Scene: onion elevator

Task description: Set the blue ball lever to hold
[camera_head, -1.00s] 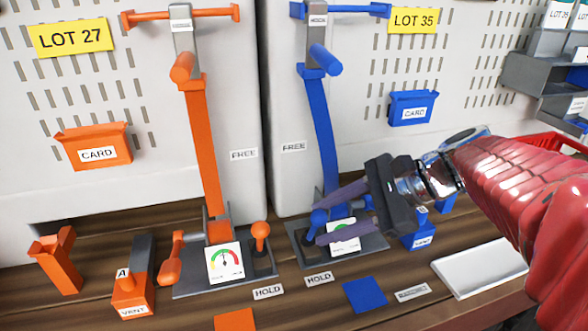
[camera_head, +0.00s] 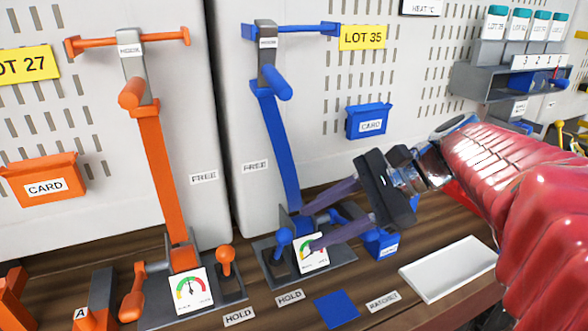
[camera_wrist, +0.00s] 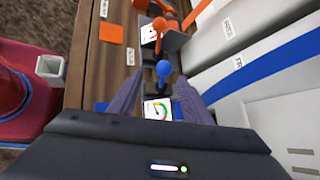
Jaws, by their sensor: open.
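The blue ball lever (camera_head: 283,238) stands roughly upright on a dark base plate (camera_head: 272,268), left of a white dial gauge (camera_head: 312,258). The HOLD label (camera_head: 290,298) lies on the bench in front of the plate. The FREE label (camera_head: 255,166) is on the pale wall behind. My gripper (camera_head: 308,230) is open and empty, coming from the right, its fingertips just right of the ball. In the wrist view, the blue ball (camera_wrist: 163,68) shows just beyond the gap between my gripper's fingertips (camera_wrist: 159,78). No contact is clear.
A tall blue lever (camera_head: 275,140) rises behind the gauge. The orange station with its own ball lever (camera_head: 226,256) stands to the left. A blue box (camera_head: 381,243) and a white tray (camera_head: 447,268) are right of the blue station, near my arm.

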